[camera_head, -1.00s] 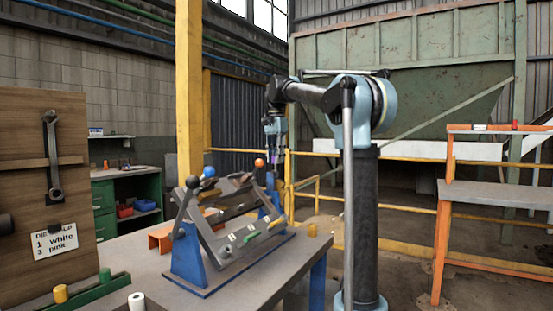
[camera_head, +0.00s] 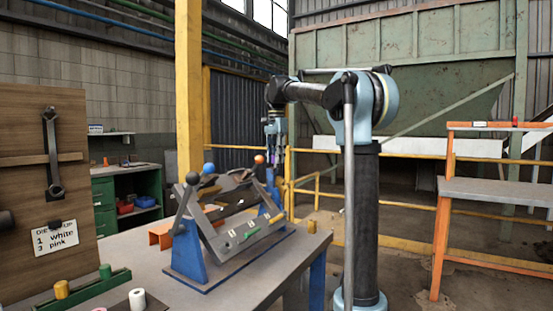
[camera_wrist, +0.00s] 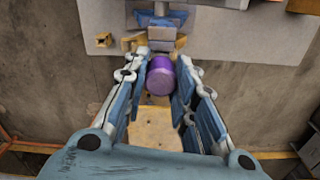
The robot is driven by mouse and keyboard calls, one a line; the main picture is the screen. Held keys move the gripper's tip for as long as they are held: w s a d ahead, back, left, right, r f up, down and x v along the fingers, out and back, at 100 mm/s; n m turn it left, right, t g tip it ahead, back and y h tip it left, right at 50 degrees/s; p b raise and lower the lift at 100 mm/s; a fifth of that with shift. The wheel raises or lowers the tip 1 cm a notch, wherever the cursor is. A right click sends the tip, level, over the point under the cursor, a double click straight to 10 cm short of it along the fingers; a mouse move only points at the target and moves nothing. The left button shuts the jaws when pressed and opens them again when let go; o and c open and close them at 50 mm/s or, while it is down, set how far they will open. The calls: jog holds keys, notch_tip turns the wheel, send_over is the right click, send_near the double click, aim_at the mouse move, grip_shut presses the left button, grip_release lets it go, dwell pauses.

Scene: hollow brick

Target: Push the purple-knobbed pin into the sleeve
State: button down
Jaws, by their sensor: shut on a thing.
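The purple knob (camera_wrist: 160,76) of the pin sits between the two fingertips of my gripper (camera_wrist: 161,70) in the wrist view. My gripper is shut on it. A grey block (camera_wrist: 162,45) and a blue-grey round part (camera_wrist: 160,20) lie just beyond the knob in line with it. The pin's shaft is hidden, and I cannot tell which part is the sleeve. In the head view, my gripper (camera_head: 274,158) hangs pointing down at the far end of the tilted fixture (camera_head: 240,240), where its tips are small and partly covered.
The fixture stands on a grey table (camera_head: 240,292) with blue-knobbed (camera_head: 209,169) and orange-knobbed (camera_head: 259,159) levers. A wooden board (camera_head: 60,130) and a green rack (camera_head: 85,290) are at left. An orange-framed bench (camera_head: 490,192) is at right.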

jog(key=shift+f, duration=0.8)
jog(key=c, duration=1.2)
grip_release()
jog(key=shift+c, duration=0.2)
jog(key=shift+r, duration=0.15)
notch_tip(320, 180, up, 12)
jog(key=shift+f, duration=0.2)
jog(key=s+d+f+n, duration=0.3)
jog(key=s+d+f, duration=0.2)
jog(key=s+f, duration=0.7)
jog(key=s+d+f+n+t, duration=0.1)
jog(key=s+d+f+n, duration=0.2)
jog(key=s+f, duration=1)
jog(key=s+d+f+n+t, duration=0.1)
jog(key=s+d+f+n, duration=0.2)
jog(key=f, duration=2.1)
jog(key=s+d, duration=0.5)
jog(key=s, duration=0.4)
jog(key=shift+s+d, duration=0.15)
jog(key=shift+d, duration=0.05)
